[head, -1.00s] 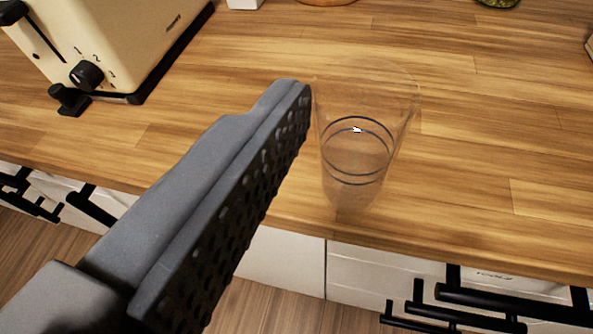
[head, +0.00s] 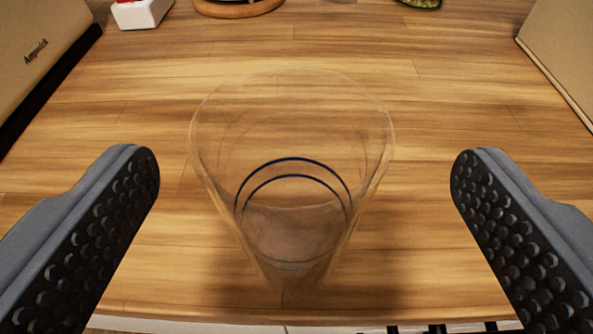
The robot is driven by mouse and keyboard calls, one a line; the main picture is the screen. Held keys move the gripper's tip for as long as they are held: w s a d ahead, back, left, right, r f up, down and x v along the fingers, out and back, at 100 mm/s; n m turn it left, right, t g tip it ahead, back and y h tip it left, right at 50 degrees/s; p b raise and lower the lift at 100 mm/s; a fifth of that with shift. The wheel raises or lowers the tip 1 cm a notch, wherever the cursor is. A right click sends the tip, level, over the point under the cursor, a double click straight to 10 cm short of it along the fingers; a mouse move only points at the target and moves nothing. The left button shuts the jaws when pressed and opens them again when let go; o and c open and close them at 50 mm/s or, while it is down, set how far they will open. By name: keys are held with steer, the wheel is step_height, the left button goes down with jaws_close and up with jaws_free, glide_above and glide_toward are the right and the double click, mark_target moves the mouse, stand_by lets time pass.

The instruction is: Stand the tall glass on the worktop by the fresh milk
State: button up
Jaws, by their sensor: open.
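The tall glass (head: 292,222) is clear, wider at the top, with dark blue rings round its lower part. It appears to stand upright on the worktop (head: 460,130), close to the front edge. My gripper (head: 305,160) is wide open, with one finger on each side of the glass and a clear gap on both sides. Neither finger touches the glass. The fresh milk cannot be made out in this view.
A cream toaster (head: 35,60) stands at the left. A white object with red on it (head: 142,12) and a round wooden board (head: 238,8) are at the back. A tan box-like object (head: 565,50) is at the right. The worktop behind the glass is clear.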

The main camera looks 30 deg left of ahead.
mark_target(296, 97)
steer(key=shift+b+x, duration=0.3)
steer(key=shift+x, duration=3)
steer(key=shift+s+a, duration=0.1)
steer(key=c, duration=1.7)
steer(key=shift+r, duration=0.15)
